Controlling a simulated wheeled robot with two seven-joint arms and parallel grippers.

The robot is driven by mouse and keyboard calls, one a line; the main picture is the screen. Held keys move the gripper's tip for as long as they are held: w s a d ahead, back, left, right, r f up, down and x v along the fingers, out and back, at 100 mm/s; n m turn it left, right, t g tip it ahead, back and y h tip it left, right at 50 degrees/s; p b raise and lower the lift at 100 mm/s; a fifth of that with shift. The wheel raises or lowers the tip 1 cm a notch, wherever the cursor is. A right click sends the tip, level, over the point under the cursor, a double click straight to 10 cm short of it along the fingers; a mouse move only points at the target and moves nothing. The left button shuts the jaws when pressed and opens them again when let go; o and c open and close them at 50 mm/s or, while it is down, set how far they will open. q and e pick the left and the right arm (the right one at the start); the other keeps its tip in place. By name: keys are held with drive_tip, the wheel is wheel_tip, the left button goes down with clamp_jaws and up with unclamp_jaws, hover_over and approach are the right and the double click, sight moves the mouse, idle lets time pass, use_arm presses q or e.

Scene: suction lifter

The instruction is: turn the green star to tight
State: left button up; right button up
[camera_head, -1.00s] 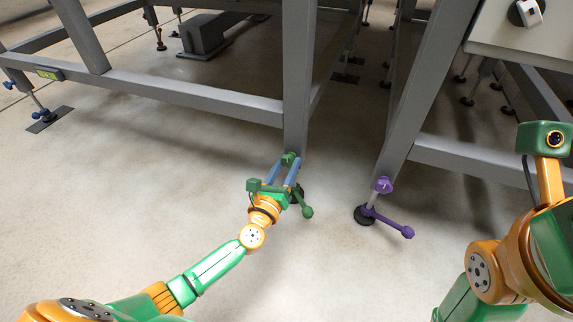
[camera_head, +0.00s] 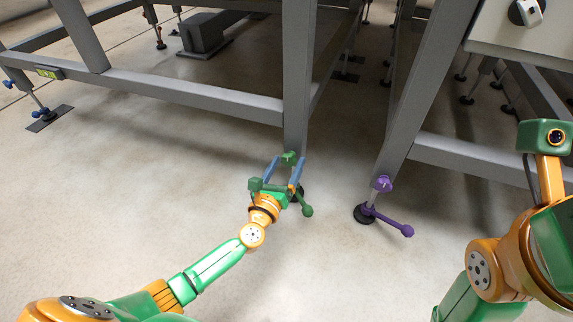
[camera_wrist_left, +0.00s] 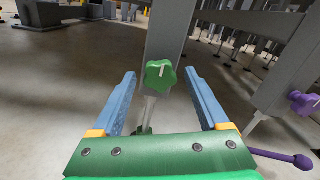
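The green star (camera_head: 289,158) is a knob on the foot of a grey frame leg. In the left wrist view the green star (camera_wrist_left: 160,75) shows a small white mark on its face. My left gripper (camera_head: 287,163) is open, its two blue fingers wide apart. In the left wrist view the star appears in the gap between the fingertips, with clear space on both sides. Whether the tips reach past it in depth I cannot tell. My right arm is at the right edge, and its fingers are not in view.
A green lever (camera_head: 307,211) juts out below the star, close to my left gripper. A purple star (camera_head: 382,184) and purple lever (camera_head: 393,224) are on the neighbouring leg at right. A grey beam (camera_head: 190,94) runs left from the leg. The floor in front is clear.

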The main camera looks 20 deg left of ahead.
use_arm(q)
drive_tip(key=s+p, duration=0.2)
drive_tip(key=s, duration=0.5)
drive_tip(key=shift+a, duration=0.15)
